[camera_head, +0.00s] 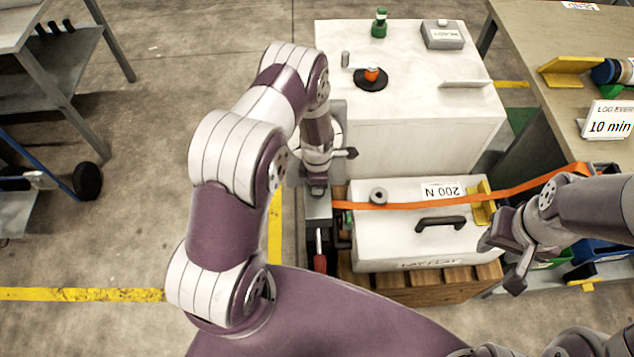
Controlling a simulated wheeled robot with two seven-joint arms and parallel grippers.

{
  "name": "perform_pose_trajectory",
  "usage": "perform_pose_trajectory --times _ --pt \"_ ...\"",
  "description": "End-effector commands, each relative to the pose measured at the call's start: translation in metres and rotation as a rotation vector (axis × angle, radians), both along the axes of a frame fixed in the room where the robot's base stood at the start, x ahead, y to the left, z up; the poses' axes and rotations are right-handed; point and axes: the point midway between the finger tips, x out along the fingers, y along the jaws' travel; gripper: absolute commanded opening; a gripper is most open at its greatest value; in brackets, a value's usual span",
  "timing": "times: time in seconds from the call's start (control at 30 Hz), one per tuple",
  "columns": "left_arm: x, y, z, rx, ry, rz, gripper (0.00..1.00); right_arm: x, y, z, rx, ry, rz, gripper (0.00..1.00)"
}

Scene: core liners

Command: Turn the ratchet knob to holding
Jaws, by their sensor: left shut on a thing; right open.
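The grey ratchet unit (318,208) sits at the left side of a white lidded case (385,247). An orange strap (410,206) runs from it across the case to the right. My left gripper (317,188) points down at the top of the ratchet unit and is shut on the ratchet knob, which the fingers hide, so its setting cannot be read. A red-handled lever (320,250) hangs at the front of the unit. My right gripper (504,262) is open and empty, near the right end of the case, by a yellow bracket (482,206).
A white cabinet (420,140) behind the case carries a black dial with an orange knob (371,76), a green-topped item (379,24) and a grey box (442,35). A workbench (520,40) with a "10 min" sign (606,121) stands right.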

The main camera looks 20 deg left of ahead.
Motion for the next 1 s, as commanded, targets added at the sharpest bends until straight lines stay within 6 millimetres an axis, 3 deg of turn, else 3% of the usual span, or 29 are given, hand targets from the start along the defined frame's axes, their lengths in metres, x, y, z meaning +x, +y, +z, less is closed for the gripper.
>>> perform_pose_trajectory --times 0.37,0.4,0.47,0.8,0.87,1.0 --pt "0.001 0.0 0.001 0.0 -0.004 0.008 0.0 0.0 0.0 0.0 0.0 0.0 0.0 0.43" --pt "0.001 0.0 0.001 0.0 -0.004 0.008 0.23 0.0 0.0 0.0 0.0 0.0 0.0 0.43" --pt "0.001 0.0 0.001 0.0 -0.003 0.007 0.43 0.0 0.0 0.0 0.0 0.0 0.0 0.43" --pt "0.001 0.0 0.003 0.0 -0.002 0.005 0.43 0.0 0.0 0.0 0.0 0.0 0.0 0.43" --pt "0.001 0.0 0.009 0.0 -0.002 0.005 0.43 0.0 0.0 0.0 0.0 0.0 0.0 0.43" --pt "0.002 0.0 0.038 0.0 -0.007 0.005 0.43 0.0 0.0 0.001 0.0 0.0 0.0 0.43"
